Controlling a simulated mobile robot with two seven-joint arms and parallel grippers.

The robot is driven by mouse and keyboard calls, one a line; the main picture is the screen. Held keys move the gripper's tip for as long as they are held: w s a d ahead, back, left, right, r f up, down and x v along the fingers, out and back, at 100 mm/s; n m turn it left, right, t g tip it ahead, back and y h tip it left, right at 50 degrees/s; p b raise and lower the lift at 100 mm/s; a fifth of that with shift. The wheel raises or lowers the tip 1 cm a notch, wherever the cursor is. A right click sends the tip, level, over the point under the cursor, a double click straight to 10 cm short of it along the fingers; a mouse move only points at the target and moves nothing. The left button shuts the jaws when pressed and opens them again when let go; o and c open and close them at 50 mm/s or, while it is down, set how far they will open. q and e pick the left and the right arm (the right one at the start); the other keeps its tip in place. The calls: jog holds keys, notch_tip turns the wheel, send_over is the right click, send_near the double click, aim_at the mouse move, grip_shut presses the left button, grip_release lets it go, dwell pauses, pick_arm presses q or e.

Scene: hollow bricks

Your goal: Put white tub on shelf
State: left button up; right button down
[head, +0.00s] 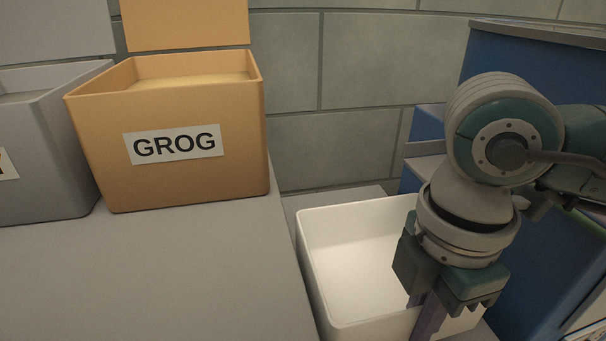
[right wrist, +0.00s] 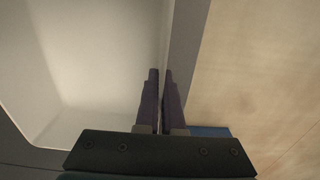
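The white tub (head: 345,252) stands upright and empty, low beside the grey counter in the head view. Its pale inside (right wrist: 95,55) fills the left of the right wrist view. My right gripper (head: 427,318) comes down over the tub's near right side. In the right wrist view its fingers (right wrist: 160,75) are close together, one on each side of the tub's thin wall, and look shut on it. The arm hides part of the tub's right side. My left gripper is in neither view.
A tan GROG bin (head: 170,185) and a grey bin (head: 45,190) stand on the grey counter (head: 150,280), left of the tub. A blue unit (head: 525,65) rises on the right. A block wall (head: 380,60) is behind. The counter's front is clear.

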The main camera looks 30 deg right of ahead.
aim_at(389, 306)
jog(key=w, duration=0.2)
jog(key=w+d+b, duration=0.1)
jog(key=w, duration=0.2)
jog(key=shift+d+f, duration=0.1)
notch_tip(389, 306, down, 4)
jog(key=shift+r+b, duration=0.25)
jog(key=shift+b, duration=0.95)
jog(key=shift+r, duration=0.1)
jog(key=c, duration=1.5)
grip_release()
jog(key=shift+f, duration=0.2)
jog(key=o, duration=0.5)
jog(key=shift+c, duration=0.2)
jog(key=shift+r, duration=0.1)
